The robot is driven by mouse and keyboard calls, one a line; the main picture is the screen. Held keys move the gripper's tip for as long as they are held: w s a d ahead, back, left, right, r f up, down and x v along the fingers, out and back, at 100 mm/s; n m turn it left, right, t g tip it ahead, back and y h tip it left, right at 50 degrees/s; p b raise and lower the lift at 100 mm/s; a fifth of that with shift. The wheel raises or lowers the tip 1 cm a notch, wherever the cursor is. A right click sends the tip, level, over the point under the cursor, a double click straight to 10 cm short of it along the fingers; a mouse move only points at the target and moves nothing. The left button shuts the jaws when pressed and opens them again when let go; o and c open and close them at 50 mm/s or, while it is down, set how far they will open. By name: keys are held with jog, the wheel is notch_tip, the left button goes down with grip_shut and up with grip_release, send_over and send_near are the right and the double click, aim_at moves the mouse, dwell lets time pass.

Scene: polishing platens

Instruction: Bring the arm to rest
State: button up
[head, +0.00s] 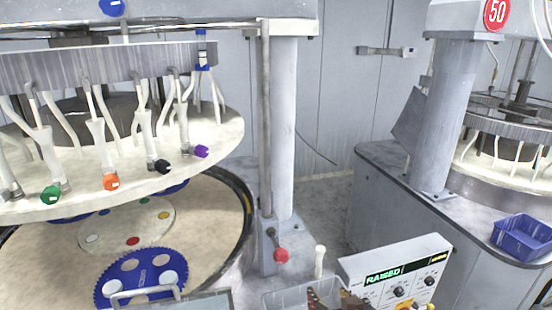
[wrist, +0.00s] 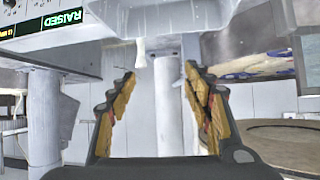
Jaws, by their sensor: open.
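My gripper (head: 335,300) shows only in part at the bottom edge of the head view, in front of the control box (head: 395,270). In the wrist view my gripper (wrist: 157,82) has its two yellow-brown padded fingers spread wide apart. Nothing is held between them. The rest of my arm is out of the head view.
The control box display reads RAISED. A polishing machine with a raised upper plate (head: 215,145) and a lower platen (head: 215,225) fills the left. A grey column (head: 284,130) and red-knobbed lever (head: 281,255) stand beside it. A blue bin (head: 522,238) sits at right.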

jog(key=s+d+r+g+h, duration=0.1)
jog(key=s+d+g, duration=0.2)
jog(key=s, duration=0.5)
jog(key=s+d+r+m+g, duration=0.1)
jog(key=s+d+g, duration=0.1)
jog(key=s, duration=0.6)
jog(key=shift+s+d+r+m+g+h, duration=0.3)
jog(key=shift+d+r+g+h, duration=0.1)
jog(key=shift+d, duration=0.35)
jog(key=shift+a, duration=0.1)
